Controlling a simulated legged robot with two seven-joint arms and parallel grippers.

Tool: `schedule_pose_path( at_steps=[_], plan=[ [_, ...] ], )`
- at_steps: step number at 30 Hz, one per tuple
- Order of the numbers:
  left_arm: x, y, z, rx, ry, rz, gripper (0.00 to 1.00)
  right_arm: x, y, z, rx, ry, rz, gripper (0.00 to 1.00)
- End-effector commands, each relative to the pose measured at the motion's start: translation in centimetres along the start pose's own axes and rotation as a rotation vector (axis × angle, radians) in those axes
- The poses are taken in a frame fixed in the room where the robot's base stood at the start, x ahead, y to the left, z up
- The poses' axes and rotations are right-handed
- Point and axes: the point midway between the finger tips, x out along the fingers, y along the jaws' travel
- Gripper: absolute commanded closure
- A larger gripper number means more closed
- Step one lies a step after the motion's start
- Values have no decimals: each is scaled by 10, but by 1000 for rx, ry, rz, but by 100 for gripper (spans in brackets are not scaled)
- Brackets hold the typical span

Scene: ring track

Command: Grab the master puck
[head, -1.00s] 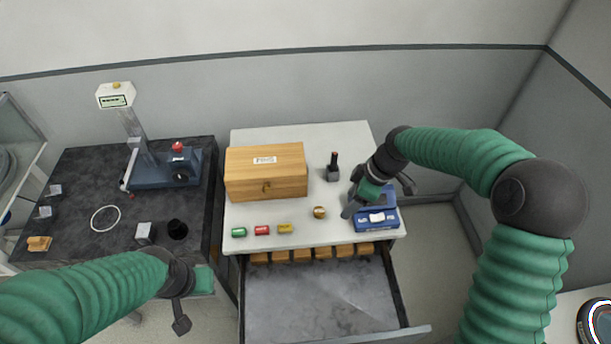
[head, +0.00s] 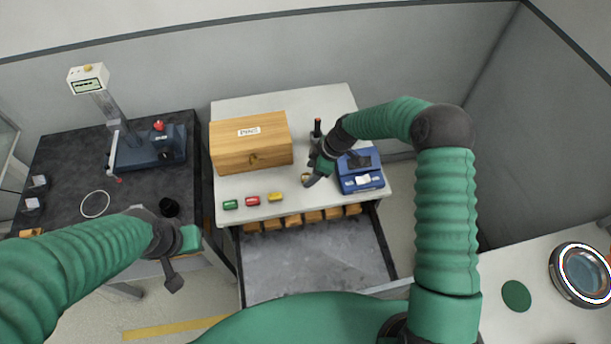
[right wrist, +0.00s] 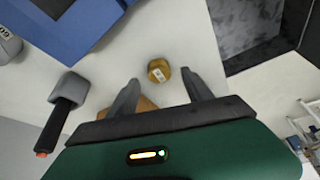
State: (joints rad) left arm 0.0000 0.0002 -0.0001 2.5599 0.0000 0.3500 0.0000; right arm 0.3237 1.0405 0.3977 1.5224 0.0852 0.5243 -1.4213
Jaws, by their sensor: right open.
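A small brass-coloured puck (right wrist: 158,70) with a pale label lies on the white tabletop in the right wrist view. I take it to be the master puck. My right gripper (right wrist: 160,77) is open, its two fingertips on either side of the puck in that view; I cannot tell its height above the table. In the head view the puck (head: 305,177) is partly hidden by the right gripper (head: 312,181). My left gripper (head: 174,280) hangs low in front of the dark table, and its jaws are unclear.
Green (head: 230,204), red (head: 252,201) and yellow (head: 276,197) cylinders lie left of the puck. A wooden box (head: 251,155) stands behind them. A blue device (head: 360,182) is on the right, and a dark-handled tool (head: 317,128) stands behind. An open drawer (head: 310,262) extends in front.

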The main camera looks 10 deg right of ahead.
Motion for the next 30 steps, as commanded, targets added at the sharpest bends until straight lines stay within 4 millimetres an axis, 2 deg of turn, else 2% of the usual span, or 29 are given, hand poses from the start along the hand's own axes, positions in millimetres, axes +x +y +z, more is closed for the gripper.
schedule_pose_path(
  at_steps=[1,4,11,12,24,30],
  plan=[
    [-8,0,-2,0,0,0,100,7,-1,0,1,-1,-4,41],
    [-8,0,-2,0,0,0,100,22,1,0,1,-1,-1,41],
    [-7,0,-2,0,0,0,100,26,1,1,2,-1,0,41],
    [-7,0,-2,0,0,0,100,26,1,2,2,-1,0,48],
    [-7,0,-2,0,0,0,100,26,1,1,1,-1,-1,100],
    [-8,0,-2,0,0,0,100,25,1,1,1,0,0,100]
  ],
)
